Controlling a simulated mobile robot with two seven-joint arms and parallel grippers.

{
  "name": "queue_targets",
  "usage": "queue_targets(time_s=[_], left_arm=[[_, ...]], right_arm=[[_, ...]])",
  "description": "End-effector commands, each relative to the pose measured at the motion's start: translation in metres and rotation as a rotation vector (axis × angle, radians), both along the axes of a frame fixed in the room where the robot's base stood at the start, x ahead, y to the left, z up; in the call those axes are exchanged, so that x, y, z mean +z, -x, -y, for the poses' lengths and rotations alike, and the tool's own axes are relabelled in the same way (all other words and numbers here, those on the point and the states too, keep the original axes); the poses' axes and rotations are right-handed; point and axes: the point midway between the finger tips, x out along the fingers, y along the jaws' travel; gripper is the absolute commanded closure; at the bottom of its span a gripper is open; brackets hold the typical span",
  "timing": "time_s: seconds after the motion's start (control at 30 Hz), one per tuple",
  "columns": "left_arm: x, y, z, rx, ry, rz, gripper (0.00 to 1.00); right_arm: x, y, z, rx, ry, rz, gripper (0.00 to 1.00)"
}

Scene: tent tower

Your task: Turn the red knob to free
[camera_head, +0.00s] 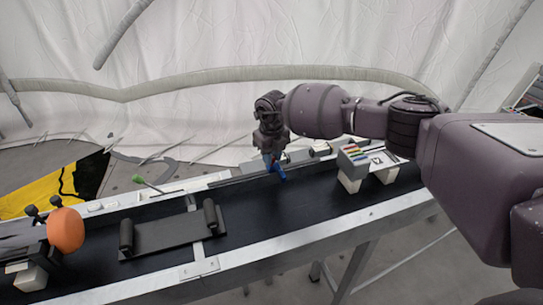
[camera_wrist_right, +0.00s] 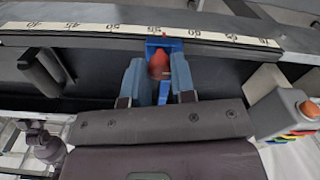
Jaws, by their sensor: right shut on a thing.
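The red knob (camera_wrist_right: 159,64) shows in the right wrist view, in front of a blue slider block (camera_wrist_right: 157,43) on the dark rail. My right gripper (camera_wrist_right: 160,88) has its two blue-grey fingers on either side of the knob and is shut on it. In the head view the right gripper (camera_head: 273,160) reaches down to the rail at the blue block (camera_head: 279,173); the knob is mostly hidden there. No marking for free is readable. My left gripper is not in view.
A white numbered scale (camera_wrist_right: 110,29) runs along the rail. A grey box with coloured strips (camera_head: 353,158) stands right of the gripper. Black bench surface between is clear.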

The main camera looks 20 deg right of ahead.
Motion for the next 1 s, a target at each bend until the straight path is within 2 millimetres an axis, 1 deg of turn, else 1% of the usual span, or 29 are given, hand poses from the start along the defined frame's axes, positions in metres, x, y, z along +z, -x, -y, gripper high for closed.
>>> queue_targets(time_s=[0.03,0.23,0.37,0.6,0.63,0.77,1.0], left_arm=[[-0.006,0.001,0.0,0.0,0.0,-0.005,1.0],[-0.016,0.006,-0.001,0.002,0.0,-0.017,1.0],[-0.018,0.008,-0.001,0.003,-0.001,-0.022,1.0],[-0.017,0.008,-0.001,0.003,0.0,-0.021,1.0],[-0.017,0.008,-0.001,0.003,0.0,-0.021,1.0],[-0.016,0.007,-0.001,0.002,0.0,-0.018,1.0],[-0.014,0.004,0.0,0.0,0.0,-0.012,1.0]], right_arm=[[-0.002,0.0,0.001,0.037,0.001,-0.001,1.0],[-0.002,0.0,0.0,0.167,0.001,-0.001,1.0],[0.0,0.0,0.0,0.195,0.001,-0.001,1.0],[0.0,0.0,0.0,0.194,0.001,0.0,1.0],[0.0,0.0,0.0,0.194,0.001,0.0,0.72],[0.0,0.0,0.0,0.194,0.001,0.0,0.52],[0.0,0.0,0.0,0.194,0.001,0.0,0.5]])
